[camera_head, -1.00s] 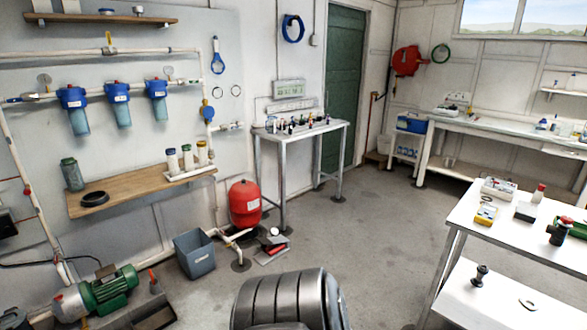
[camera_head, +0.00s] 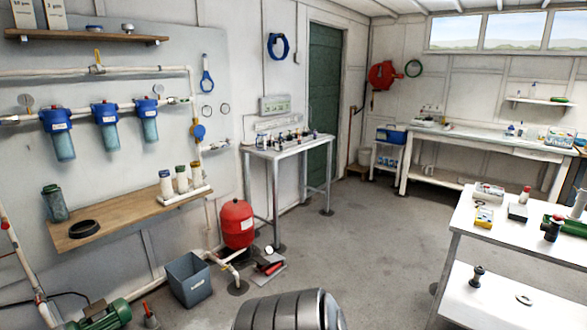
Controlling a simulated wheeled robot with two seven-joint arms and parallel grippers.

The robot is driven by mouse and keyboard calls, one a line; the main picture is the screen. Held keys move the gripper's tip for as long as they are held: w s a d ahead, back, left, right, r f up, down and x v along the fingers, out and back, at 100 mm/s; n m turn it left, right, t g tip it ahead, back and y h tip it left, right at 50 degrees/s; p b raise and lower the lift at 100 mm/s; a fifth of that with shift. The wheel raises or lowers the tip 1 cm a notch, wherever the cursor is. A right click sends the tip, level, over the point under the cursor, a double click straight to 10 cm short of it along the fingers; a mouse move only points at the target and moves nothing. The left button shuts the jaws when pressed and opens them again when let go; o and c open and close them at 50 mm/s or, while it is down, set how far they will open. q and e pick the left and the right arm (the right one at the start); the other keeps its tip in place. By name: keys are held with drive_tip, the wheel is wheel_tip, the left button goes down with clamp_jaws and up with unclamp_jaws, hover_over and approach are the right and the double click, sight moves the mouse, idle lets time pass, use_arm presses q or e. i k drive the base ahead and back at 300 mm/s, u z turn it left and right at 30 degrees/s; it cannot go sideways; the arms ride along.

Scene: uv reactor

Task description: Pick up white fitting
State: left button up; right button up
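I cannot tell for certain which thing is the white fitting. A small white round piece (camera_head: 269,249) sits by the grey mat on the floor, right of the red tank (camera_head: 237,224). A pale piece (camera_head: 428,168) stands on the lower shelf of the far bench, too small to make out. Another small pale piece (camera_head: 95,28) lies on the upper wall shelf. Neither of my grippers shows in the view. A grey ribbed part of my own body fills the bottom middle.
A grey bin (camera_head: 188,279) and a green pump (camera_head: 104,317) stand on the floor at the left. A narrow metal table (camera_head: 257,150) stands by the wall. A white table (camera_head: 468,223) with several parts is at the right. The middle floor is clear.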

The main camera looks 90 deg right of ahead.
sight(523, 199)
drive_tip(key=z, duration=4.8)
drive_tip(key=i, duration=1.65)
